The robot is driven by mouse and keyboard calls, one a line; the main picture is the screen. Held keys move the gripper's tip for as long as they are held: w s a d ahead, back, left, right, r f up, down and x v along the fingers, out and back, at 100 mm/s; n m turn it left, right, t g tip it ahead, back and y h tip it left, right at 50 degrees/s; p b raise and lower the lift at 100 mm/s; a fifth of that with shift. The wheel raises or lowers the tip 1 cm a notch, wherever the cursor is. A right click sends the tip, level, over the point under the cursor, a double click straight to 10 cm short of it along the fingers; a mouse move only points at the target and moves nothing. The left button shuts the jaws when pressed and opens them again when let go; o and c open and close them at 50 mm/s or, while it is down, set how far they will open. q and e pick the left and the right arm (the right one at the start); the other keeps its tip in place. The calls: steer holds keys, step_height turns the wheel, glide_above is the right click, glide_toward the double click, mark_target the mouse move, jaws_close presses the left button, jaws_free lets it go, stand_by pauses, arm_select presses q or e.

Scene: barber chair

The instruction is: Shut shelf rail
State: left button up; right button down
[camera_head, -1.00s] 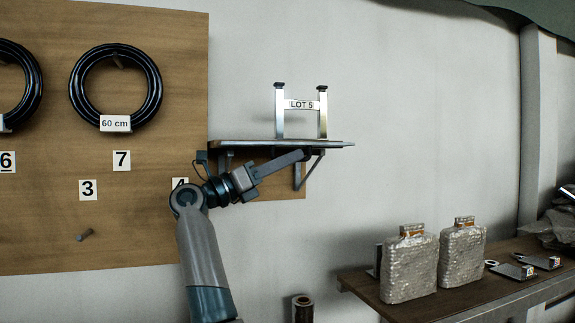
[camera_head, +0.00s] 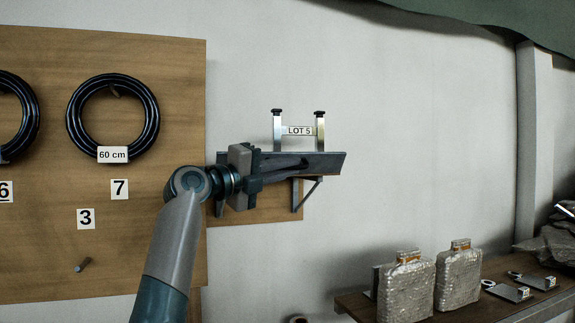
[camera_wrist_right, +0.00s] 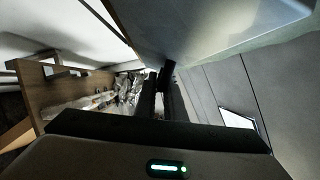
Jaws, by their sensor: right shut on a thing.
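The shelf rail (camera_head: 330,163) is a dark long board along the front of the wall shelf. It stands tilted up and covers the lower ends of the two metal posts marked LOT 5 (camera_head: 299,131). My right gripper (camera_head: 303,163) comes in from the left, its fingers lying along the rail's face. Its jaws are shut on the rail; the exact contact is hard to see. In the right wrist view the dark fingers (camera_wrist_right: 158,88) are close together below a pale panel. My left gripper is not in view.
A bracket (camera_head: 297,196) carries the shelf from below. At left, a wooden board (camera_head: 150,240) holds black rings (camera_head: 113,155). Two wrapped bottles (camera_head: 407,290) stand on a lower table at right. The wall right of the shelf is clear.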

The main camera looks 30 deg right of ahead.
mark_target(285, 156)
steer(key=shift+w+r+n+y+p, duration=0.25)
steer(key=shift+r+n+p, duration=0.4)
steer(key=shift+n, duration=0.35)
steer(key=shift+r+n+y+p, duration=0.25)
steer(key=shift+n+p, duration=0.05)
steer(key=shift+n, duration=0.2)
steer(key=n+p, duration=0.1)
steer(key=w+r+n+y+p, duration=0.1)
steer(key=shift+d+n, duration=0.15)
steer(key=shift+n, duration=0.15)
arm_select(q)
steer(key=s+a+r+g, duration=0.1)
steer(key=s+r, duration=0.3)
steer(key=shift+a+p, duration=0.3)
arm_select(e)
steer(key=shift+w+n+y, duration=0.15)
steer(key=shift+n+y, duration=0.15)
steer(key=shift+n, duration=0.1)
steer(key=c, duration=1.8)
jaws_free()
steer(key=shift+c, duration=0.2)
steer(key=shift+w+d+f, duration=0.1)
